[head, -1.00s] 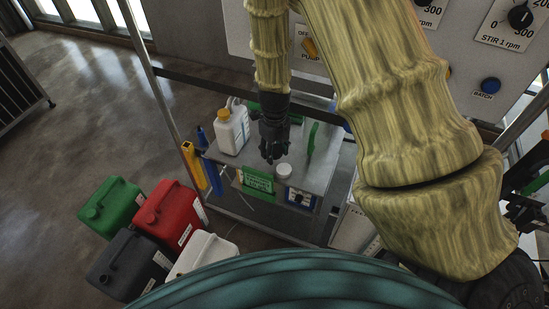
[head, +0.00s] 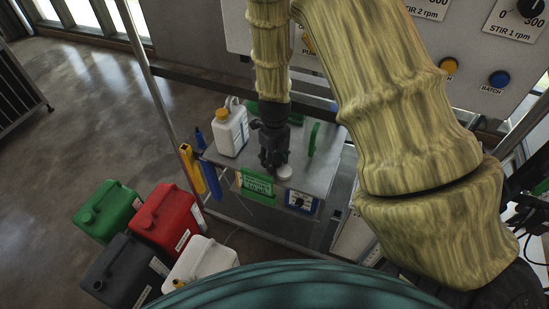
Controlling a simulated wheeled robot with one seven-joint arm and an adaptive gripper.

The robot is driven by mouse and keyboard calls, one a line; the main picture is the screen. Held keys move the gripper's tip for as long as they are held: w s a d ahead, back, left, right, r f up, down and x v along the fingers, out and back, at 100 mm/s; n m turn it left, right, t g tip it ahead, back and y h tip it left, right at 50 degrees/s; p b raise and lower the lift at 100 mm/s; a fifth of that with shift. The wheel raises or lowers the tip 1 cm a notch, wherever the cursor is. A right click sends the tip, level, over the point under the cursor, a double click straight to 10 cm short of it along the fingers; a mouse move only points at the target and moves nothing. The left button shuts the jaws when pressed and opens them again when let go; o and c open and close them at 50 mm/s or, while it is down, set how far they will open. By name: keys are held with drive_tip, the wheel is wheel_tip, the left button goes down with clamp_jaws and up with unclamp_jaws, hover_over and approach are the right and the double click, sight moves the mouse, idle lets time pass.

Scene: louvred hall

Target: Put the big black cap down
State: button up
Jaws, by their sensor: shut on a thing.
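My gripper (head: 271,164) points down over the small grey metal table (head: 222,158), just left of a small white round piece (head: 284,172). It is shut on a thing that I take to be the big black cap. The cap is dark against my dark fingers, and I cannot make out its outline. I cannot tell whether it touches the table top.
A white bottle with an orange cap (head: 231,127) stands at the table's left. An upright green piece (head: 314,138) is at its right. Green (head: 106,207), red (head: 166,221), black (head: 125,272) and white (head: 200,262) canisters stand on the floor. A control panel (head: 400,60) is behind.

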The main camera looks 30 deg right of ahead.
sight(275, 159)
drive_tip(key=shift+f, duration=0.2)
drive_tip(key=o, duration=1.5)
drive_tip(key=shift+c, duration=0.2)
wheel_tip(275, 159, up, 13)
drive_tip(key=b, duration=0.2)
drive_tip(key=shift+s, duration=0.1)
